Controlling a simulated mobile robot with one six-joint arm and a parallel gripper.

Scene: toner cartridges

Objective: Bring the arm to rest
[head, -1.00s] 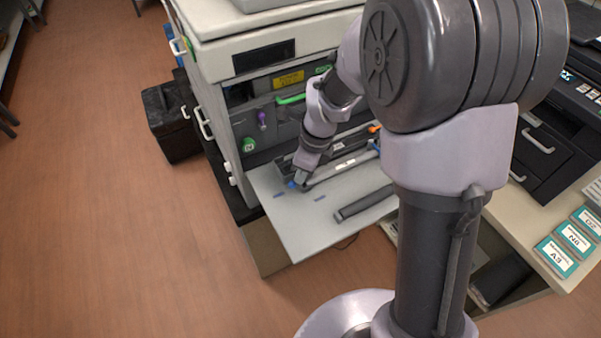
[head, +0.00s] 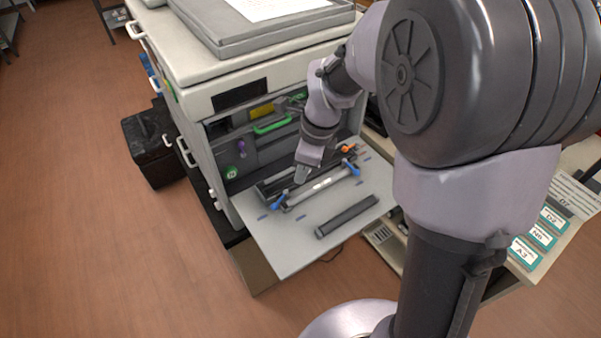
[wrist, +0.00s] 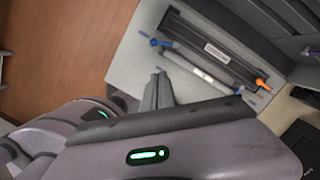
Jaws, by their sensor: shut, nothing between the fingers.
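My gripper (head: 301,175) is shut and empty, in front of the open copier, above the grey open door panel (head: 268,240). In the wrist view its closed fingers (wrist: 157,88) point toward the same panel. A second dark unit with an orange end (wrist: 262,84) lies alongside, nearer the machine.
A plain dark grey bar (head: 347,216) lies on the panel's front right. The copier body (head: 240,95) rises behind, with a green handle (head: 272,123) inside. A black bin (head: 152,150) stands left. A table with labelled boxes (head: 540,232) is right. The left floor is clear.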

